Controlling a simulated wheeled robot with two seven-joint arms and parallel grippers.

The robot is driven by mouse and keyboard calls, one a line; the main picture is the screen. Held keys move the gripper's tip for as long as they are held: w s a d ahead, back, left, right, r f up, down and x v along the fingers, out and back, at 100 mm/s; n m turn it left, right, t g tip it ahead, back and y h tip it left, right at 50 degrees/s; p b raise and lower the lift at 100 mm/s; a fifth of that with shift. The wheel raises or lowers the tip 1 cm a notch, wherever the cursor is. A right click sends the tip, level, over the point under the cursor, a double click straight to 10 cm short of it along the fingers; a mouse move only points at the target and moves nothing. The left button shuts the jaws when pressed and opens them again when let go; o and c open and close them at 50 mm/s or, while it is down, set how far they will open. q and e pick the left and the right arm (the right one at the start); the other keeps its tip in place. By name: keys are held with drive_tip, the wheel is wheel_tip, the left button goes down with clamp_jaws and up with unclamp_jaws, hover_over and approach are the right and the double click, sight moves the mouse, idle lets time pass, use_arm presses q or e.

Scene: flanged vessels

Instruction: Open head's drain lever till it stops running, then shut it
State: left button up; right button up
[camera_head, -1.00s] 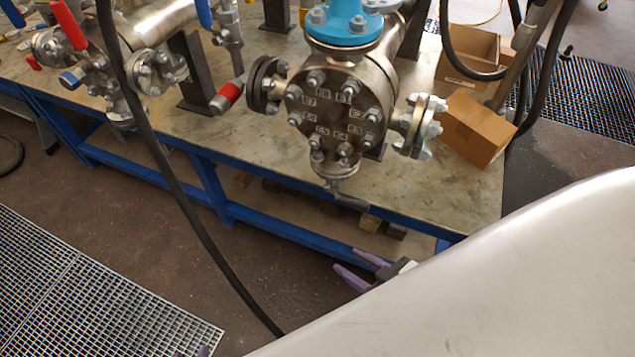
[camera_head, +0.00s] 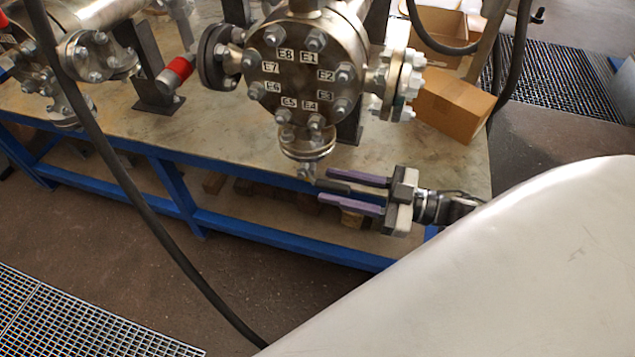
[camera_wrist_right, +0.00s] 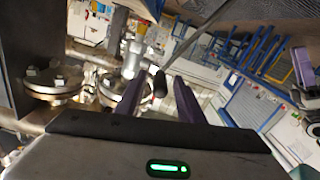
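The round bolted head (camera_head: 297,92), with labels E1 to E8, faces me in the head view. A flanged drain valve (camera_head: 307,144) hangs below it. Its dark drain lever (camera_head: 333,187) points right, over the bench's front edge. My right gripper (camera_head: 328,188) is open, its purple fingers above and below the lever's end in the picture. In the right wrist view the lever's tip (camera_wrist_right: 160,84) shows between the fingers (camera_wrist_right: 158,92), with gaps visible. Contact cannot be told. Purple and grey parts, seemingly my left gripper (camera_wrist_right: 303,68), show at that view's right edge. No running liquid is discernible.
The head's vessel stands on a blue-framed bench (camera_head: 175,195). A red-banded pipe end (camera_head: 174,75) and another flanged vessel are to the left. A black hose (camera_head: 120,180) crosses the view. Floor in front is clear.

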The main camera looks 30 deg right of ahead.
sight(317, 187)
drive_tip(key=shift+x, duration=2.2)
drive_tip(key=shift+f, duration=0.1)
clamp_jaws()
